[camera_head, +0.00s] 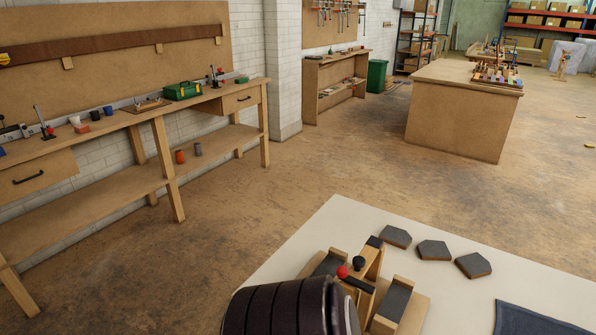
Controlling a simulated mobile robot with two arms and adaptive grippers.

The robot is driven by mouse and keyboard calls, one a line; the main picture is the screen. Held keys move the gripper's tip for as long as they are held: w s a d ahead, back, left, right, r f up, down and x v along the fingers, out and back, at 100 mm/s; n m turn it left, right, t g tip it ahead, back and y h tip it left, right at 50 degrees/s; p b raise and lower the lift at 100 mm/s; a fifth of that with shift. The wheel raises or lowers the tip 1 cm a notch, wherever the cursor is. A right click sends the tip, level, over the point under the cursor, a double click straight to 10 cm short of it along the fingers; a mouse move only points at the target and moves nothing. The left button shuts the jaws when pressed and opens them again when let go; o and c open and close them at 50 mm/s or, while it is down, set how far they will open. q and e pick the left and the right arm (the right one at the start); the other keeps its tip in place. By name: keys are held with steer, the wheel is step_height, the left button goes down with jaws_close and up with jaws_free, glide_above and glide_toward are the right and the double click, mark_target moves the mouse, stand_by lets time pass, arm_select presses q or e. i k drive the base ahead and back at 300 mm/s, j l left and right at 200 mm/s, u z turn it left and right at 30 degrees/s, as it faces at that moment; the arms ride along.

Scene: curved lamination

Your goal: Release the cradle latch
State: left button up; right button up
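A wooden cradle (412,305) with dark-lined blocks sits on the pale table (330,232) at the bottom centre. On it is a latch with a red knob (342,272) and, just right of it, a black knob (359,263). A dark bar runs beside the knobs; I cannot tell whether the latch is open or closed. A dark ribbed cylinder (275,309) at the bottom edge hides the cradle's near left part. No fingers of either gripper show.
Several dark angular pads (434,250) lie behind the cradle, and a dark blue cloth (535,318) lies at right. A long wooden bench (125,119) with tools stands along the left wall. A wooden workbench (462,120) stands at the back right. Open floor lies between.

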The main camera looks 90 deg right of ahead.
mark_target(341, 272)
steer(key=k+l+z, duration=0.1)
steer(key=z, duration=2.9)
steer(key=i+j+z, duration=0.2)
steer(key=j, duration=0.45)
steer(key=j+z, duration=0.2)
steer(key=j, duration=0.4)
